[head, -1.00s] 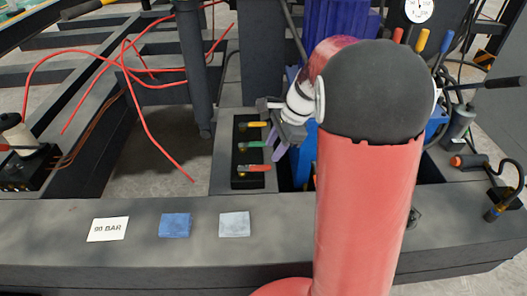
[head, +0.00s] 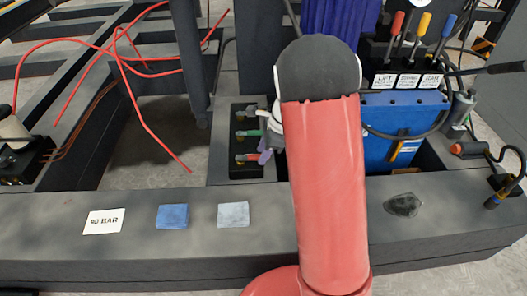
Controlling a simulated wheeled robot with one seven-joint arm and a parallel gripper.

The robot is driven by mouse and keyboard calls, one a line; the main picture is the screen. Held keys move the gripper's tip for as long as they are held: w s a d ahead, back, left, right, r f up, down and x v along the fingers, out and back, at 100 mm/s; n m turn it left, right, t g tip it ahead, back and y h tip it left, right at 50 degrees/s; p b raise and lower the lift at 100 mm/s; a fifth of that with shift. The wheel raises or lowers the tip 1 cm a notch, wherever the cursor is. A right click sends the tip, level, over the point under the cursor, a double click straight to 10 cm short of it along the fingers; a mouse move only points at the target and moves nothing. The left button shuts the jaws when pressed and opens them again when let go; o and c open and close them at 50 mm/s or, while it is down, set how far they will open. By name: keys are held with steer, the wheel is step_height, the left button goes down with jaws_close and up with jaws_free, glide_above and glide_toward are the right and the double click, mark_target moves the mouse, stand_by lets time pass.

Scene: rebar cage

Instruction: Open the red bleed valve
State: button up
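The red bleed valve (head: 246,157) is the lowest of three small handles on a black block, with its lever lying sideways to the right. Contact cannot be told. Most of my gripper is hidden behind my red arm, and I cannot see whether the fingers are open or shut.
A blue pad (head: 173,217), a grey pad (head: 233,214) and a pressure card (head: 104,221) lie on the front beam. A dark lump (head: 403,205) lies right of my arm. A blue unit (head: 403,125) with several levers stands at the back right. Red hoses (head: 140,113) hang at left.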

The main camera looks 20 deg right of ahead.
jaws_close()
steer(key=shift+w, duration=0.1)
stand_by(0.4)
steer(key=w+n+p, duration=0.1)
steer(key=n, duration=0.1)
steer(key=w+n+g+p, duration=0.1)
steer(key=n+p, duration=0.1)
steer(key=shift+w+r+g+p, duration=0.2)
steer(key=shift+w+g+p, duration=0.05)
steer(key=shift+g+p, duration=0.05)
steer(key=w+n+p, duration=0.1)
steer(key=n, duration=0.1)
steer(key=w+a+n+g+p, duration=0.1)
steer(key=n+p, duration=0.1)
steer(key=shift+w+n+g, duration=0.3)
steer(key=w+a+n+h+p, duration=0.1)
steer(key=n, duration=0.1)
steer(key=w+a+n+g+p, duration=0.1)
steer(key=n, duration=0.1)
steer(key=shift+f+n+h, duration=0.1)
steer(key=shift+n+h, duration=0.2)
steer(key=shift+h, duration=0.1)
steer(key=a+n, duration=0.1)
steer(key=w+n+g+h, duration=0.1)
steer(key=n, duration=0.1)
steer(key=shift+a+p, duration=0.35)
steer(key=shift+a+f+n+h, duration=0.1)
steer(key=shift+a+n+h, duration=0.35)
steer(key=shift+n, duration=0.45)
steer(key=shift+a, duration=0.1)
